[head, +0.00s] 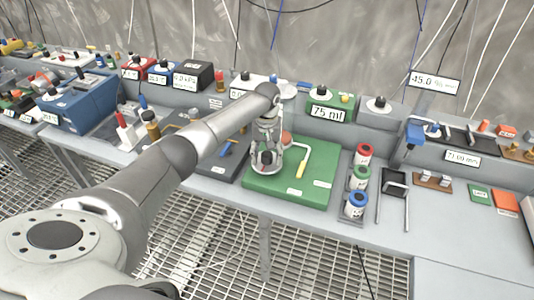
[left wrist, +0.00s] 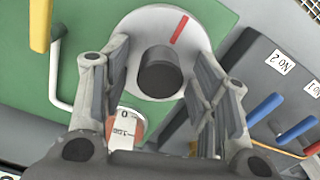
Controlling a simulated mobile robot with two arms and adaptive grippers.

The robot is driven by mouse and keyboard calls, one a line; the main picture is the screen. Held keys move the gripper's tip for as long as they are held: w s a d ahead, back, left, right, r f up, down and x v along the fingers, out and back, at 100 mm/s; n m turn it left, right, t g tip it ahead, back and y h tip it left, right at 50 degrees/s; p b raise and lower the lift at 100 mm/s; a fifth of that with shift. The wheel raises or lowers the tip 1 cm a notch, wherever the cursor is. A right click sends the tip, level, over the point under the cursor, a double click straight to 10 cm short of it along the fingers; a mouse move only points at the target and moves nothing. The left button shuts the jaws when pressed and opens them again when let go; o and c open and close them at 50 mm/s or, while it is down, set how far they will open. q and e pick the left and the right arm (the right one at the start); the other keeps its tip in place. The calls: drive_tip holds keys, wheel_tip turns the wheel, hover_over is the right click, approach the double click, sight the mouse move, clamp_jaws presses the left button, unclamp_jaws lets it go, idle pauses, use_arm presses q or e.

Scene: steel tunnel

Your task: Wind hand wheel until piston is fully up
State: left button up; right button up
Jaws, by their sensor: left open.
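The hand wheel, a pale disc (left wrist: 190,22) with a black centre knob (left wrist: 160,72) and a red mark, sits on a green board (head: 258,187). My left gripper (head: 266,160) is over it, pointing down. In the left wrist view its open fingers stand on both sides of the knob, with gaps visible. A cylinder with a printed scale (left wrist: 124,130) and orange-red colour stands close to the wheel, partly hidden by the gripper. I cannot make out the piston's height. A white crank rod with a yellow grip (head: 300,170) is on the same board. My right gripper is out of view.
A green box with a "75 ml" display (head: 327,112) stands behind the board. The bench front edge is close.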

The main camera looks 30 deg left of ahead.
use_arm(q)
drive_tip(key=c, duration=1)
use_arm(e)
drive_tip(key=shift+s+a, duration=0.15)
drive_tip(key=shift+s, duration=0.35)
